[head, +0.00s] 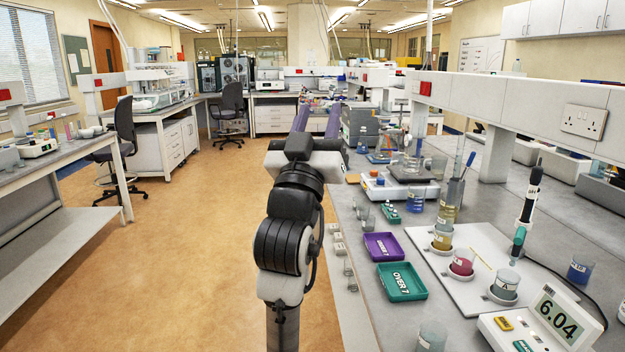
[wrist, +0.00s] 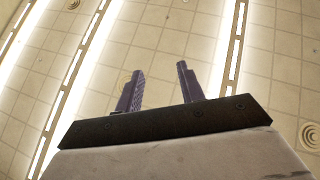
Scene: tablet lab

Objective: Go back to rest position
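My arm rises in the lower middle of the head view, over the floor at the left edge of the bench (head: 375,318). My gripper (head: 318,118) is at its top, with two purple fingers spread apart. In the wrist view my gripper (wrist: 158,88) points up at the lit ceiling. There is a clear gap between its fingers, and nothing is held between them. No bench object touches the gripper in these views.
On the bench are a purple tray (head: 382,247), a green "OVER 7" tray (head: 401,282), a pH meter (head: 545,322) reading 6.04, and a white plate (head: 478,262) with several beakers. A shelf rail (head: 500,98) runs along the right. The floor (head: 190,240) to the left is clear.

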